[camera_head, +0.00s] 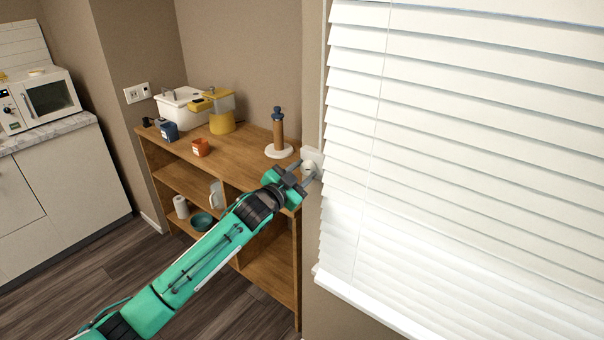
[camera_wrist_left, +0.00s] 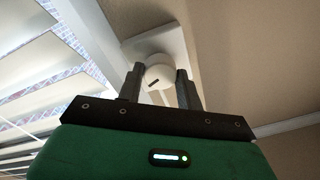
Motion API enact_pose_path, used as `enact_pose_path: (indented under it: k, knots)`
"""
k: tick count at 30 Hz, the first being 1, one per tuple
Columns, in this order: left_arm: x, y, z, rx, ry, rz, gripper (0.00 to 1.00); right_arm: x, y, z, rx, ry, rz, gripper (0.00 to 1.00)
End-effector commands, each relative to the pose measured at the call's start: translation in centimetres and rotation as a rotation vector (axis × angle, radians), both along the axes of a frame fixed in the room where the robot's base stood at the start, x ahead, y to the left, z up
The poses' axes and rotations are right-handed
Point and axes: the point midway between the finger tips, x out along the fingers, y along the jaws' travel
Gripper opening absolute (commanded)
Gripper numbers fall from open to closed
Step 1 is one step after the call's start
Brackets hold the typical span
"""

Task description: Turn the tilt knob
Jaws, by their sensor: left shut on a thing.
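The tilt knob (camera_wrist_left: 158,76) is a round white knob with a dark slot mark, on a white wall plate (camera_wrist_left: 164,43). In the head view the knob (camera_head: 309,168) sits on the wall just left of the window blind. My left gripper (camera_head: 300,177) reaches it from the lower left. In the left wrist view my left gripper's two dark fingers (camera_wrist_left: 160,84) stand on either side of the knob and are shut on it. The white slatted blind (camera_head: 460,150) hangs to the right, its slats tilted with gaps between them. My right gripper is not in view.
A wooden shelf unit (camera_head: 255,147) stands behind my left arm, close to the gripper. A microwave (camera_head: 42,97) stands on a counter at far left.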

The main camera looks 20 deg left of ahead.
Motion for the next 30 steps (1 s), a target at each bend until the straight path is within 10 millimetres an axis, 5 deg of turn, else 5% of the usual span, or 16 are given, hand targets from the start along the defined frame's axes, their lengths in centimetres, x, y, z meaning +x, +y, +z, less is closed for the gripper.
enact_pose_path:
  k: [25, 26, 30]
  knots:
    - [0.02, 0.04, 0.03, 0.130, -0.048, 0.001, 0.14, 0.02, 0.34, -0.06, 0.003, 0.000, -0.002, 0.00]
    - [0.02, 0.05, 0.03, 0.130, -0.048, 0.001, 0.40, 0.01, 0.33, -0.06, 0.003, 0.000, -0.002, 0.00]
    - [0.02, 0.04, 0.03, 0.129, -0.047, 0.001, 0.58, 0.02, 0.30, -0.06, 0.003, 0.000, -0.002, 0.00]
